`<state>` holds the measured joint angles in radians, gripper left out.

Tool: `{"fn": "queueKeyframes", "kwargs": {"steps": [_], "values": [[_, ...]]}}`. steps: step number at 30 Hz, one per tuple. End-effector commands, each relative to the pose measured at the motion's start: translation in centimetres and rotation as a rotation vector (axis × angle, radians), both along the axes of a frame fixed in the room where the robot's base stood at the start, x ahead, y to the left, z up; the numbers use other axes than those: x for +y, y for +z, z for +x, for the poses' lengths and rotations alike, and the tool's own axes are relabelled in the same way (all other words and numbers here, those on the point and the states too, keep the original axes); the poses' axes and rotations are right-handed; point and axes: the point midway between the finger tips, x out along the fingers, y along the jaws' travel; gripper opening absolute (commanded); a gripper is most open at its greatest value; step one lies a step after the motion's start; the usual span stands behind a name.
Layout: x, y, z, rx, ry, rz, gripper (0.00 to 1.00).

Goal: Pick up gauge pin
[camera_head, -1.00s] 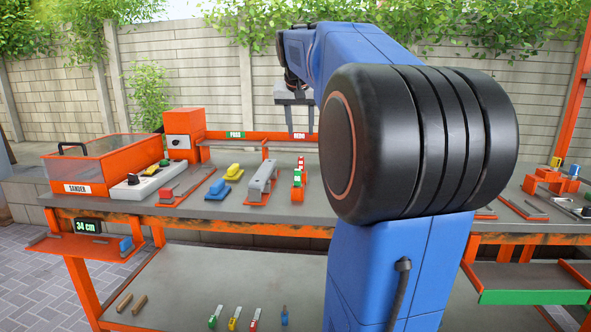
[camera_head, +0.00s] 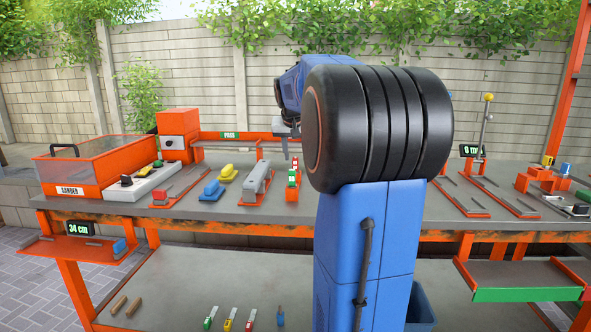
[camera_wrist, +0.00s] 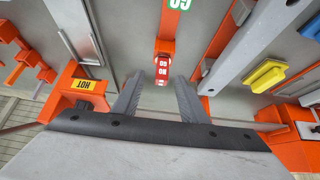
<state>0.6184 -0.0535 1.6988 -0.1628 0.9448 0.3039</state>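A small gauge piece with a green GO end and a red NO GO end, which I take to be the gauge pin, sits in an orange holder on the bench. In the head view it (camera_head: 293,177) is just left of my arm. In the wrist view its red end (camera_wrist: 163,69) shows just ahead of my fingertips. My gripper (camera_wrist: 157,79) is open, with nothing between its two grey fingers. In the head view my gripper (camera_head: 286,142) hangs above and behind the gauge, partly hidden by my arm.
A grey bar (camera_head: 257,181) on an orange stand, a yellow block (camera_head: 228,172) and a blue block (camera_head: 211,190) stand left of the gauge. A sander box (camera_head: 72,170) is at far left. A yellow HOT sign (camera_wrist: 83,84) shows in the wrist view.

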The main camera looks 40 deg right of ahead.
Motion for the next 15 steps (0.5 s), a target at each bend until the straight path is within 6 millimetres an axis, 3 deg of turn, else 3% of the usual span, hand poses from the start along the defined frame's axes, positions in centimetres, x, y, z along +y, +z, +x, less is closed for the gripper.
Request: {"fn": "queueKeyframes", "kwargs": {"steps": [9, 15], "values": [[-1.6, -3.3, 1.8, 0.002, -0.001, 0.002, 0.39], [-1.8, -3.6, 1.9, 0.000, 0.000, 0.000, 0.39]]}}
